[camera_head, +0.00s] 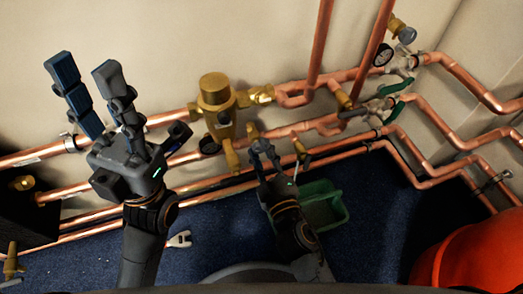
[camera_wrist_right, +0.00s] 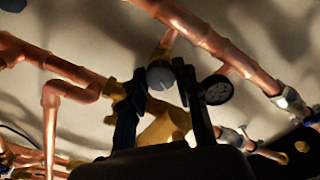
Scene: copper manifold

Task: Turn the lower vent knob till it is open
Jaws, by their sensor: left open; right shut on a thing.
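My right gripper (camera_head: 265,150) is low in front of the pipes, right of the large brass valve (camera_head: 214,97) in the head view. In the right wrist view a grey round knob (camera_wrist_right: 160,75) sits between its two fingertips (camera_wrist_right: 158,88), with brass fittings (camera_wrist_right: 165,125) around it. I take this for the lower vent knob; the fingers are shut on it. In the head view the fingers and hand hide it. How far it is turned cannot be told. My left gripper (camera_head: 90,90) is open and empty, its fingers pointing up in front of the wall, left of the brass valve.
Copper pipes (camera_head: 450,130) run along the wall and into the right corner. A pressure gauge (camera_head: 383,55) and green-handled valves (camera_head: 393,86) are at the upper right. A green bin (camera_head: 325,208) stands on the blue floor, close by my right arm. A red rounded object (camera_head: 470,255) fills the lower right.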

